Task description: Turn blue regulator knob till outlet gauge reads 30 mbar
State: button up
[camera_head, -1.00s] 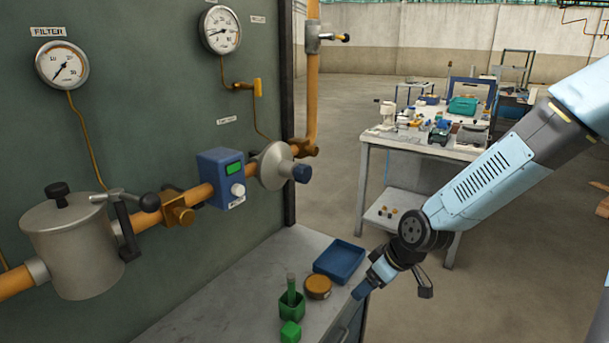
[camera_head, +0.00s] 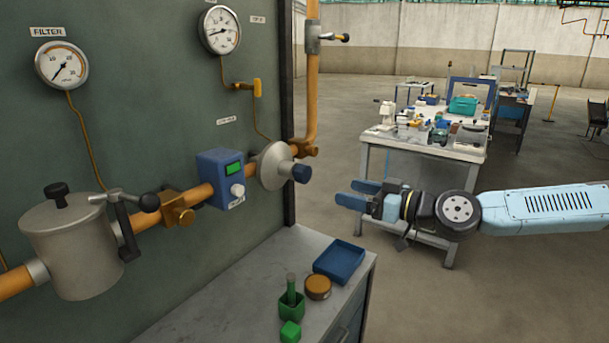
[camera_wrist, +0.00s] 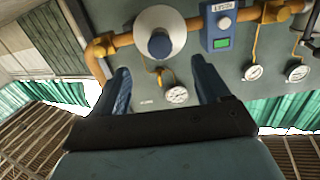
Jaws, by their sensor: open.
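The blue regulator knob (camera_head: 301,173) sticks out from the round grey regulator body (camera_head: 272,166) on the orange pipe. The knob also shows in the wrist view (camera_wrist: 160,45), upside down, beyond the fingers and above the gap between them. The outlet gauge (camera_head: 220,30) is a white dial at the top of the panel, probably the one just past the fingers in the wrist view (camera_wrist: 177,95); its reading is too small to tell. My gripper (camera_head: 354,194) is open and empty, to the right of the knob and slightly lower, with blue fingers pointing toward the panel, apart from the knob.
A blue box with a green display (camera_head: 221,179) sits left of the regulator. The filter gauge (camera_head: 62,65) and grey filter pot (camera_head: 75,245) are farther left. A bench below holds a blue tray (camera_head: 340,261), an orange tin (camera_head: 317,287) and green items.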

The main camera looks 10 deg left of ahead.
aim_at(308, 174)
jog(key=x, duration=0.4)
jog(key=r+x, duration=0.1)
jog(key=x, duration=0.8)
jog(key=shift+w+a+r, duration=0.1)
jog(key=shift+w+r, duration=0.15)
jog(key=shift+w, duration=0.05)
jog(key=shift+c, duration=0.4)
jog(key=c, duration=1)
jog(key=shift+o, duration=0.2)
jog(key=shift+w, duration=0.1)
jog(key=shift+m, duration=0.3)
